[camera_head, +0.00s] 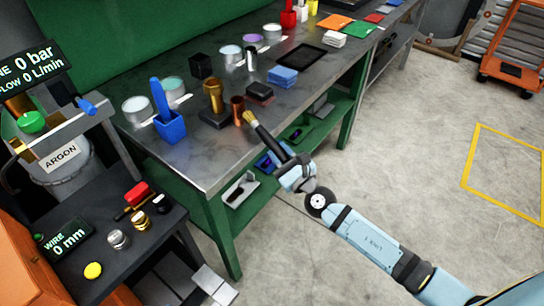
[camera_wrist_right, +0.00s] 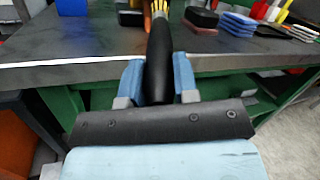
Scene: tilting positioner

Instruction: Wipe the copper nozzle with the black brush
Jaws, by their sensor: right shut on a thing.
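The copper nozzle (camera_head: 237,110) is a small reddish-brown cylinder standing on the grey metal table, beside a brass piece on a dark base. My right gripper (camera_head: 288,168) is shut on the black brush (camera_head: 268,142), around its handle, off the table's front edge. The brush slants up and left, its yellow bristles close to the nozzle; I cannot tell whether they touch. In the right wrist view the brush handle (camera_wrist_right: 158,60) sits between the blue fingers of the gripper (camera_wrist_right: 157,82). The bristles at the top partly hide a copper-coloured piece there. My left gripper is not in view.
The brass piece (camera_head: 213,97) stands just left of the nozzle, and a dark block (camera_head: 260,91) lies behind it. A blue holder (camera_head: 170,126) with a blue tool is farther left. Blue pads (camera_head: 282,76) lie to the right. The table's front strip is clear.

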